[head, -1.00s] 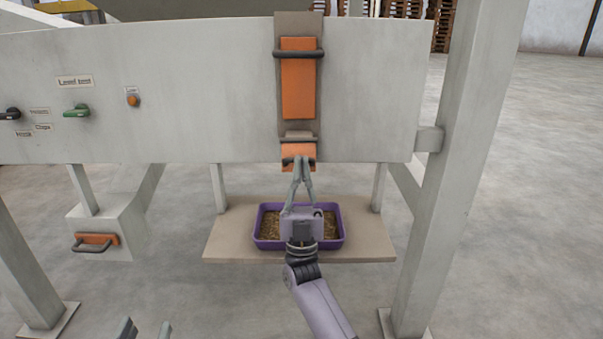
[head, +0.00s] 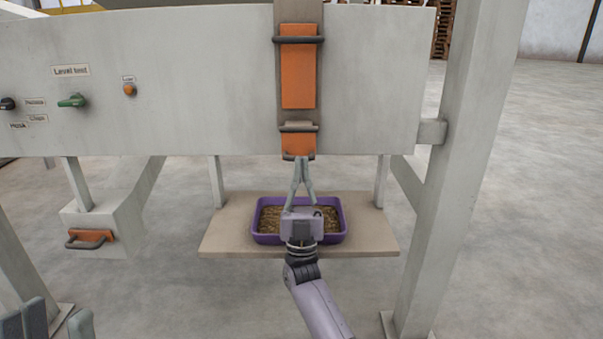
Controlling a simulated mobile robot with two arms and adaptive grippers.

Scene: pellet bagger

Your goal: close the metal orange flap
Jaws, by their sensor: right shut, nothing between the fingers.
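The small orange metal flap (head: 298,144) is at the lower end of the chute on the grey panel. It hangs nearly flat and upright, with a dark bar handle (head: 289,157) along its bottom edge. My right gripper (head: 303,160) is shut and empty. Its fingertips are at the handle and partly cover it; whether they touch it I cannot tell. My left gripper (head: 57,318) is at the lower left corner, its fingers apart, partly cut off by the frame and far from the flap.
A taller orange plate (head: 298,75) with a dark handle is above the flap. A purple tray (head: 340,236) of pellets stands on a shelf (head: 225,235) below. A green knob (head: 73,101) and an orange button (head: 129,90) are at left. A grey post (head: 455,150) stands at right.

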